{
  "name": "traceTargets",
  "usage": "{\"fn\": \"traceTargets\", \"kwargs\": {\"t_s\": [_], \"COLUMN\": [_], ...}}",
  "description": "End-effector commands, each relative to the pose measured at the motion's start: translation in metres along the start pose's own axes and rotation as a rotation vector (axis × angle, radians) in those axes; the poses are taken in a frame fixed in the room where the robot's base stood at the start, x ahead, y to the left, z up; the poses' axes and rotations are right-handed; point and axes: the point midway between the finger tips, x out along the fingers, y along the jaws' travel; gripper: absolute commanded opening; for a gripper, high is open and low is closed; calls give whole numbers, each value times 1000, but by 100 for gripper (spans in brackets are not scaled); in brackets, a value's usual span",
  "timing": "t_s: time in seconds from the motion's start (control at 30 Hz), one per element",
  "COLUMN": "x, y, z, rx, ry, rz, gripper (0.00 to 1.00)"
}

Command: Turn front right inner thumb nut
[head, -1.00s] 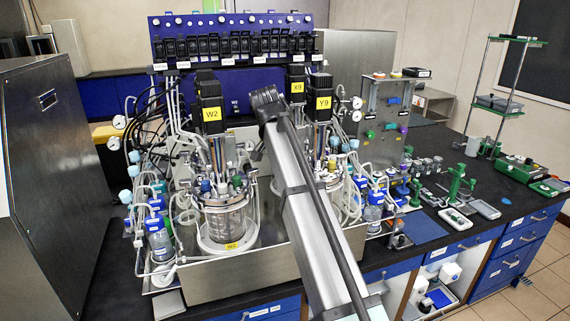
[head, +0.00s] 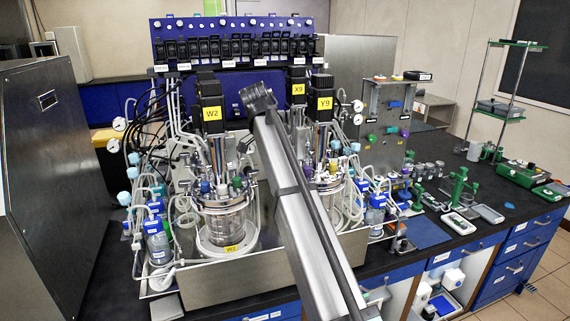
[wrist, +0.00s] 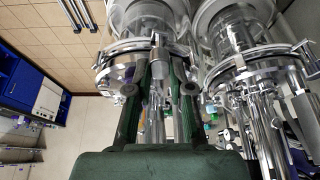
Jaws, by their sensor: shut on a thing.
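Two glass bioreactor vessels with metal head plates stand in the head view, the left one (head: 222,222) labelled W2 and the right one (head: 328,205) partly hidden by my arm. In the wrist view, my gripper (wrist: 163,62) has two dark green fingers, shut on a small metal part at the clamped rim of a vessel (wrist: 150,18). In the head view, the fingertips are too small to tell clearly.
A second vessel (wrist: 238,25) with metal fittings is close on the right in the wrist view. Tubing and bottles (head: 157,240) crowd the left of the metal tray. Motor housings (head: 211,105) stand above the vessels. Green-handled tools (head: 459,185) stand on the dark bench at right.

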Motion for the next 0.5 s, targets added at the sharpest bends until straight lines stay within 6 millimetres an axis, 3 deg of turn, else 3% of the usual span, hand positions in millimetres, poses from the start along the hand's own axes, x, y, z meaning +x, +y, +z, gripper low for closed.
{"fn": "traceTargets", "kwargs": {"t_s": [0.33,0.37,0.4,0.43,0.5], "x": [1,1,1,1,1], "y": [0,0,0,0,0], "z": [0,0,0,0,0], "rx": [2,2,2,1,1], "ry": [-1,-1,-1,-1,-1], "rz": [2,2,2,2,2], "gripper": [0,24,38,46,46]}}
